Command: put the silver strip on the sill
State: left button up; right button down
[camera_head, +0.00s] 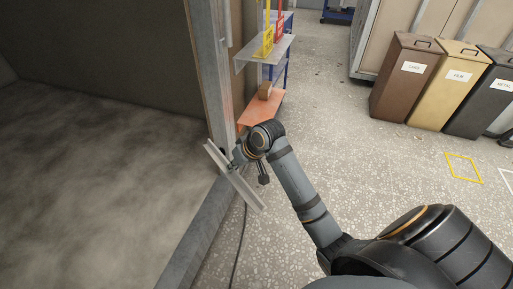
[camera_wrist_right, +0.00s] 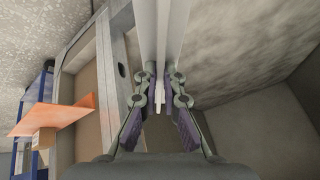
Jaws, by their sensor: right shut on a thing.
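The silver strip (camera_head: 249,194) is a long pale metal profile. It is held tilted in the air at the pod opening, beside the upright grey post. My right gripper (camera_head: 236,164) is shut on it near its middle. In the right wrist view the strip (camera_wrist_right: 172,35) runs up out of the picture from between the fingers (camera_wrist_right: 160,92). The sill (camera_head: 192,248) is the grey beam along the bottom of the opening, and its bare top shows below and left of the strip. Whether the strip touches the post or sill cannot be told. My left gripper is not in view.
The grey post (camera_head: 212,75) stands at the far end of the sill. A dark cable lies on the speckled floor (camera_head: 330,150). Bins (camera_head: 405,75) stand at the right.

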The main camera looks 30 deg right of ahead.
aim_at(175, 270)
jog(key=u, duration=1.6)
jog(key=k+u, duration=0.55)
jog(key=k, duration=0.15)
